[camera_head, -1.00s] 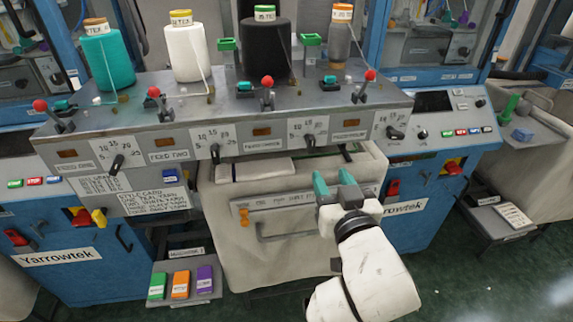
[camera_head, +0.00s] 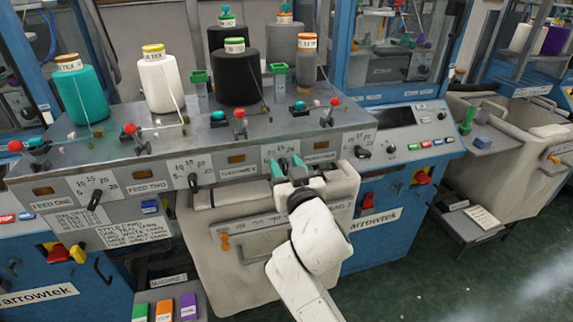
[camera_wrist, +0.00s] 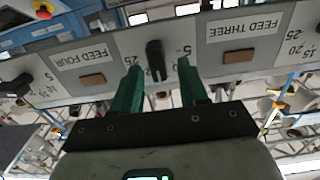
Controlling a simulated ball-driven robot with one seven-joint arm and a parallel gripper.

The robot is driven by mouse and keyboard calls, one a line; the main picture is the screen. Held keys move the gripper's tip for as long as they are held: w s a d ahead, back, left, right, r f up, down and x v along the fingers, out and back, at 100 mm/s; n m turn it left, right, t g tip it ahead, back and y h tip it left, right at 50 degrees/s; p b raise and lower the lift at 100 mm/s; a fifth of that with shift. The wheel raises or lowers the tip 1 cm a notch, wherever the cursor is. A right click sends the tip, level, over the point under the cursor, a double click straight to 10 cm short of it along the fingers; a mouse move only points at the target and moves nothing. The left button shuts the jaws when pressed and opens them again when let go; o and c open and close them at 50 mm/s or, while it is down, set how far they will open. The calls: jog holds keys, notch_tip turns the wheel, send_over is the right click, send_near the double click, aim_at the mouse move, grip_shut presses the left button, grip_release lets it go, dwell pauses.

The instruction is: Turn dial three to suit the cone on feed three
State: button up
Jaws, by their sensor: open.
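Dial three is a black knob (camera_wrist: 155,60) on a pale scale plate, between the FEED THREE label (camera_wrist: 240,29) and the FEED FOUR label (camera_wrist: 86,54); the wrist view is upside down. The knob stands about upright between the 5 and 25 ends; which end points is unclear. My gripper (camera_head: 287,162) is open, its green fingers either side of the knob; contact cannot be told. It hides this knob in the head view. The cone on feed three is black (camera_head: 238,80) with a green-ringed top label. Dial cards (camera_head: 128,231) hang at lower left, mostly too small to read.
Red-knobbed levers (camera_head: 239,115) stand along the shelf edge. Dial two (camera_head: 193,182) and dial four (camera_head: 362,152) flank the middle. Teal (camera_head: 80,97), white (camera_head: 160,85) and grey (camera_head: 307,70) cones share the shelf.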

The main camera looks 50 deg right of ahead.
grip_shut()
dwell(0.4)
jog(key=shift+w+n, duration=0.1)
jog(key=shift+n, duration=0.3)
jog(key=n, duration=0.3)
jog(key=shift+w+a+p, duration=0.1)
jog(key=shift+a+p, duration=0.15)
jog(key=shift+p, duration=0.05)
jog(key=shift+w+a+f+n+p, duration=0.1)
jog(key=shift+n+p, duration=0.1)
jog(key=shift+n, duration=0.8)
jog(key=shift+a+f+n+p, duration=0.1)
jog(key=shift+n+p, duration=0.05)
jog(key=shift+n, duration=0.85)
grip_release()
